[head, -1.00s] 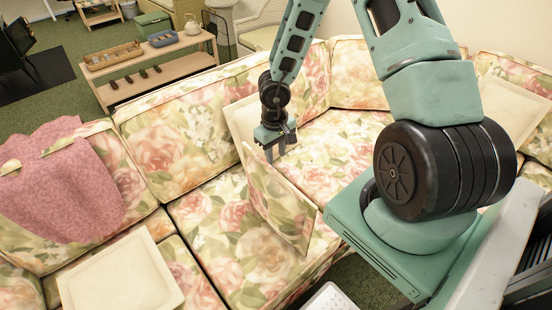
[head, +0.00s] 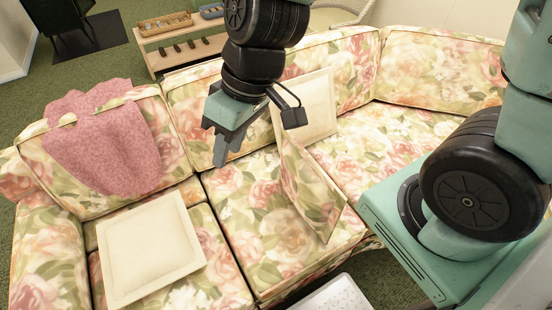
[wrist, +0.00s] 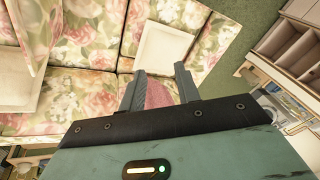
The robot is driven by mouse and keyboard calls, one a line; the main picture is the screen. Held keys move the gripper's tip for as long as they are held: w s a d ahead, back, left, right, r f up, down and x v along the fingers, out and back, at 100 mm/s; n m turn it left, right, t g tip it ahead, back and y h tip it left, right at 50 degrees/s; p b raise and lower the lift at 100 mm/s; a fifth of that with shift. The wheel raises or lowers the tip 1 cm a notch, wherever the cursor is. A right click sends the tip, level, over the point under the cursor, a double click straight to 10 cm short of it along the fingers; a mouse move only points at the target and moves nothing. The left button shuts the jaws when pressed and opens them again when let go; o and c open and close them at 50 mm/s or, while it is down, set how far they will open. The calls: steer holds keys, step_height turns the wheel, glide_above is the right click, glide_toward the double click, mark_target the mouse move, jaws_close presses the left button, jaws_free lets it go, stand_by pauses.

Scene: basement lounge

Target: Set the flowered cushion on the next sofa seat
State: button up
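The flowered cushion (head: 306,190) stands on edge, tilted, on the middle seat of the flowered sofa (head: 240,260). Its pattern matches the sofa. My gripper (head: 220,150) is to the left of the cushion and apart from it, over the sofa near the backrest, fingers pointing down. In the wrist view my gripper (wrist: 160,92) has its two fingers spread with nothing held between them. The seat left of the cushion is partly covered by a cream cushion (head: 150,250). It also shows beyond the fingers in the wrist view (wrist: 162,52).
Another cream cushion (head: 308,105) leans on the backrest behind the flowered one. A pink throw (head: 105,145) hangs over the left backrest. The seat right of the flowered cushion (head: 375,140) is largely clear. A shelf with trays (head: 180,45) stands behind the sofa. A white surface (head: 335,295) is in front.

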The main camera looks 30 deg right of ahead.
steer(key=s+d+r+n+h, duration=0.1)
steer(key=s+d+r+h, duration=0.1)
steer(key=s, duration=0.7)
steer(key=shift+d+r+g+h, duration=0.3)
steer(key=shift+d+r+h, duration=0.1)
steer(key=shift+d+h, duration=0.35)
steer(key=shift+f, duration=0.1)
steer(key=shift+f+b, duration=0.75)
steer(key=shift+b, duration=0.1)
